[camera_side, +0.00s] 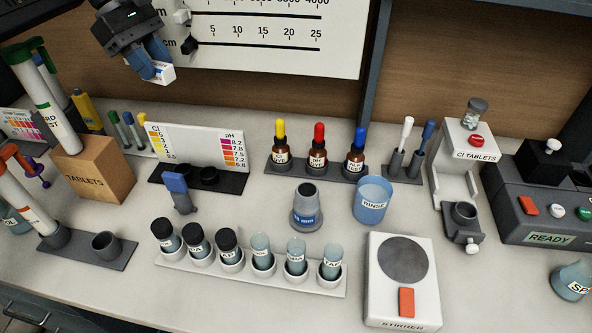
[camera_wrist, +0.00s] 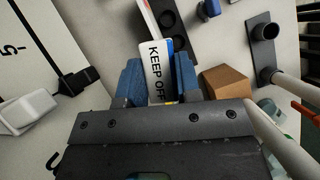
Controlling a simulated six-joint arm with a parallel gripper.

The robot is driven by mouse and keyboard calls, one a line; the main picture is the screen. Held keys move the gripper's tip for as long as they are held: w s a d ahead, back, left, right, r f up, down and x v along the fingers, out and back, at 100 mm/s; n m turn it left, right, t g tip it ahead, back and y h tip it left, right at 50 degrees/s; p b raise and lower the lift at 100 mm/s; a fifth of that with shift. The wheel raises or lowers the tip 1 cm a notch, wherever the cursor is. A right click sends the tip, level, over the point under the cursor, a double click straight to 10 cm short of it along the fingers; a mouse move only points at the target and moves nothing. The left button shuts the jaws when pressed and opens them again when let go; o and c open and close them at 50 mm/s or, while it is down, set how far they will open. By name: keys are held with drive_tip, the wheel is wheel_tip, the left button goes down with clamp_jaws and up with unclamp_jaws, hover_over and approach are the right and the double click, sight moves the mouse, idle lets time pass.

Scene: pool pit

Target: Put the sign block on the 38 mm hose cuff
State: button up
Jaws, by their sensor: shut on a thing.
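The sign block (camera_wrist: 156,62) is white with black lettering reading KEEP OFF. In the wrist view it sits between the two blue fingers of my gripper (camera_wrist: 158,78), which is shut on it. In the side view my gripper (camera_side: 156,70) is high at the upper left, in front of the wall board, with the white sign block (camera_side: 164,74) at its fingertips, well above the counter. The hose cuff (camera_side: 306,205) is a grey upright piece with a blue "mm" label, its first digits unclear. It stands on the counter near the middle, far below and right of my gripper.
A rack of several vials (camera_side: 250,275) stands in front of the cuff. A blue rinse cup (camera_side: 372,202) is to its right, the dropper bottle rack (camera_side: 317,168) behind, and a small blue-topped piece (camera_side: 178,190) to its left. The stirrer (camera_side: 402,280) is front right.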

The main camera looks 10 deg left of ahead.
drive_tip(key=s+d+f+n+t, duration=0.1)
drive_tip(key=s+d+n, duration=0.15)
drive_tip(key=d, duration=0.55)
drive_tip(key=s+d+f+n, duration=0.15)
drive_tip(key=s+d, duration=0.25)
drive_tip(key=d, duration=0.4)
approach(316, 191)
drive_tip(key=shift+s+d+f+m+t, duration=0.1)
drive_tip(key=shift+d+f+m+t, duration=0.1)
drive_tip(key=shift+d, duration=0.35)
drive_tip(key=shift+s+d+f+m+t, duration=0.1)
drive_tip(key=shift+d+m, duration=0.1)
drive_tip(key=shift+d, duration=0.3)
drive_tip(key=shift+d+f, duration=0.3)
drive_tip(key=shift+d, duration=0.1)
drive_tip(key=shift+f, duration=1.9)
drive_tip(key=shift+f, duration=0.15)
drive_tip(key=o, duration=0.9)
